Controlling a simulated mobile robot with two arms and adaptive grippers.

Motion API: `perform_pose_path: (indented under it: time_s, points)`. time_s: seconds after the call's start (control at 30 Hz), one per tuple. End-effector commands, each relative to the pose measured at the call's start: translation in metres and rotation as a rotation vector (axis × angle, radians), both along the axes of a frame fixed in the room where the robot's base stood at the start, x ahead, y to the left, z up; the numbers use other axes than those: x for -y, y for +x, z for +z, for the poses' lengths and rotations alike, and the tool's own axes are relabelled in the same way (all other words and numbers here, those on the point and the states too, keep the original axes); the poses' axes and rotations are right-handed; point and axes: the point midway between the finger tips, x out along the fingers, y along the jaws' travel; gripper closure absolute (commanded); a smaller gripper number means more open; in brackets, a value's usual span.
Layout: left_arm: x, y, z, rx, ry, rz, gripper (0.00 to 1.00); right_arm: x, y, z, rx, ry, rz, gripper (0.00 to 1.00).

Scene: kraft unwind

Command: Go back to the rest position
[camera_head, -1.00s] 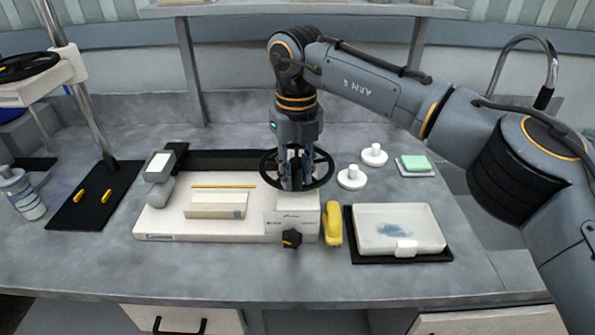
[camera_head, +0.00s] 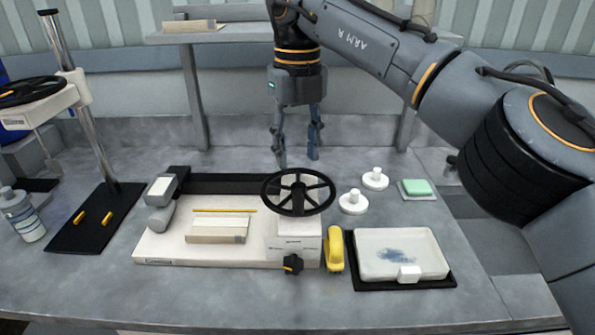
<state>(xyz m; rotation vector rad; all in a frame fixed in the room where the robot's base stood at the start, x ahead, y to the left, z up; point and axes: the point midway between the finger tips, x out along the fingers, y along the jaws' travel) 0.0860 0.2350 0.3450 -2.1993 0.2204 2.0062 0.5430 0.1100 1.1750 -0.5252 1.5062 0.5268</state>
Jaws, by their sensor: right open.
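My right gripper (camera_head: 297,160) hangs with its fingers pointing down, open and empty. It is above and behind the black spoked handwheel (camera_head: 298,192), with clear space around its fingertips. The handwheel sits on the right end of a white machine base (camera_head: 165,246). My left gripper is not in view.
A yellow tool (camera_head: 334,250) lies beside the base, with a white tray (camera_head: 402,254) to its right. White knobbed discs (camera_head: 353,202) and a green sponge (camera_head: 417,187) are behind. A stand with a pole (camera_head: 88,110) is at left. A shelf (camera_head: 240,33) runs across the back.

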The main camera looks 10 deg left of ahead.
Motion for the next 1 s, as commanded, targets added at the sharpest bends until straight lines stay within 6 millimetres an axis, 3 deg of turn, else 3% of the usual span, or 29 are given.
perform_pose_path:
  time_s: [0.13,0.53,1.0]
  points:
    - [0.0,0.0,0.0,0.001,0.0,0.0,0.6,0.0,-0.001,0.012,0.0,0.001,0.001,0.57]
    - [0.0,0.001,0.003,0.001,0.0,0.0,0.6,0.0,0.0,0.017,-0.001,0.001,0.001,0.57]
    - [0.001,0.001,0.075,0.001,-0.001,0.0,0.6,0.0,0.0,0.088,-0.001,0.001,0.001,0.57]
